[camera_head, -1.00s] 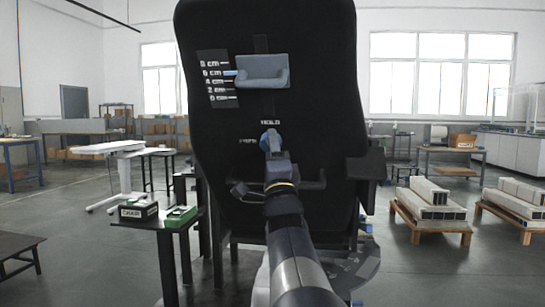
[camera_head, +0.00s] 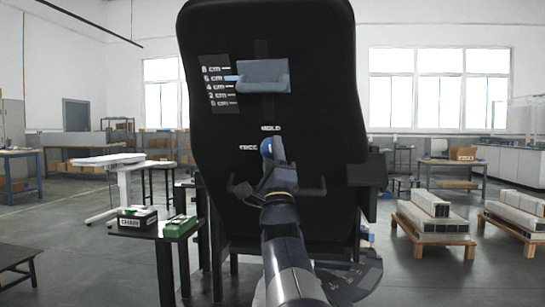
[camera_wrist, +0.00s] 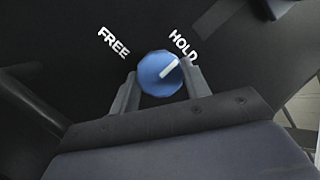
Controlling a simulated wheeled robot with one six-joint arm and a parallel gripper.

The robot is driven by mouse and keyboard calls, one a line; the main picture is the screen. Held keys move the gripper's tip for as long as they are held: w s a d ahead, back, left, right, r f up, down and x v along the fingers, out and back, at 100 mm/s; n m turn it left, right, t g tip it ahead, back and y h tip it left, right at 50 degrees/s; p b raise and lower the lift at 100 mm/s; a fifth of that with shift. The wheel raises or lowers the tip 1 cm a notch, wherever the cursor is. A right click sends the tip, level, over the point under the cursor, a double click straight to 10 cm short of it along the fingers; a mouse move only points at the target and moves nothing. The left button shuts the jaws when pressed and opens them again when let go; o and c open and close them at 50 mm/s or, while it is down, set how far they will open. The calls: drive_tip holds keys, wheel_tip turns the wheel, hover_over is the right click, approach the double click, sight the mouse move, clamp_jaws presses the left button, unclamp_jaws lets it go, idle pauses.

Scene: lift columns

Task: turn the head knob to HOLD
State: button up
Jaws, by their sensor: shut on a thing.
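The round blue head knob (camera_wrist: 158,86) sits on the black chair back (camera_head: 225,130) and shows also in the head view (camera_head: 265,144). Its white pointer mark slants up and right, toward the white HOLD label (camera_wrist: 183,47). The FREE label (camera_wrist: 114,42) is to the upper left. In the wrist view my gripper (camera_wrist: 161,80) has one finger on each side of the knob and is shut on it. In the head view my gripper (camera_head: 270,152) reaches the knob from below and covers part of it.
A grey-blue headrest bracket (camera_head: 263,78) with a light-blue pointer stands near 6 cm on the scale (camera_head: 217,84) above. Dark bars stick out beside my wrist. A small table (camera_head: 140,233) with two boxes stands left; pallets with blocks (camera_head: 432,228) stand right.

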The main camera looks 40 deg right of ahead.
drive_tip(key=o, duration=1)
drive_tip(key=v, duration=1)
drive_tip(key=shift+s+f, duration=0.25)
drive_tip(key=shift+f, duration=0.05)
drive_tip(key=shift+w+a+r, duration=0.1)
drive_tip(key=x, duration=1)
drive_tip(key=shift+w+r, duration=0.2)
drive_tip(key=shift+r, duration=0.05)
drive_tip(key=shift+s+f, duration=0.1)
